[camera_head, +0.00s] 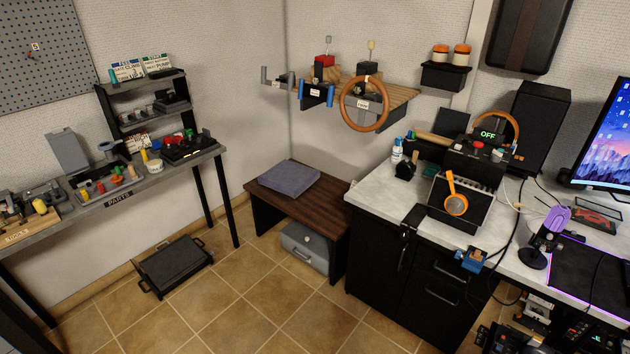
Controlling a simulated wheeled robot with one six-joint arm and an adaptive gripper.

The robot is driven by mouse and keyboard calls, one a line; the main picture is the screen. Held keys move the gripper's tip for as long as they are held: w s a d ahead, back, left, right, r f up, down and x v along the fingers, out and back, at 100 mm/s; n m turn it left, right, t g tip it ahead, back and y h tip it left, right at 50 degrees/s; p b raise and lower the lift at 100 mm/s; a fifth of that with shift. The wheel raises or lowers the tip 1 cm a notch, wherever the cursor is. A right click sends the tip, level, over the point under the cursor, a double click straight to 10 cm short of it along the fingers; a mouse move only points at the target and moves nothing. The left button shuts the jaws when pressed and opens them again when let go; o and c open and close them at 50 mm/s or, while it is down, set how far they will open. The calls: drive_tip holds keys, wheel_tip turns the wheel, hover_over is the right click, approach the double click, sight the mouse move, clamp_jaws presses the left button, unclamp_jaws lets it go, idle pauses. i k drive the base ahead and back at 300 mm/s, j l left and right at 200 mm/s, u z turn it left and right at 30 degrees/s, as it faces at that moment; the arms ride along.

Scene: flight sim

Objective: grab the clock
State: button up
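I cannot clearly pick out a clock in the head view. A dark box with a lit green display (488,134) reading "OFF" stands at the back of the white-topped desk (372,196). I cannot tell whether it is a clock. My gripper is not in view.
A wooden bench (333,201) with a grey cushion (289,177) stands in the corner. A dark tray (175,266) lies on the tiled floor by the workbench (150,182). An orange strainer (456,204) and a purple microphone (556,218) are on the desk. The middle floor is clear.

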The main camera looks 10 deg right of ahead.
sight(404, 171)
drive_tip(key=i+j+z, duration=0.1)
drive_tip(key=i+z, duration=0.25)
drive_tip(key=i+j+z, duration=0.2)
drive_tip(key=i+z, duration=0.15)
drive_tip(key=i, duration=0.15)
drive_tip(key=j, duration=0.6)
drive_tip(key=i+j, duration=0.15)
drive_tip(key=j, duration=0.5)
drive_tip(key=j+u, duration=0.1)
drive_tip(key=j, duration=0.5)
drive_tip(key=i, duration=0.05)
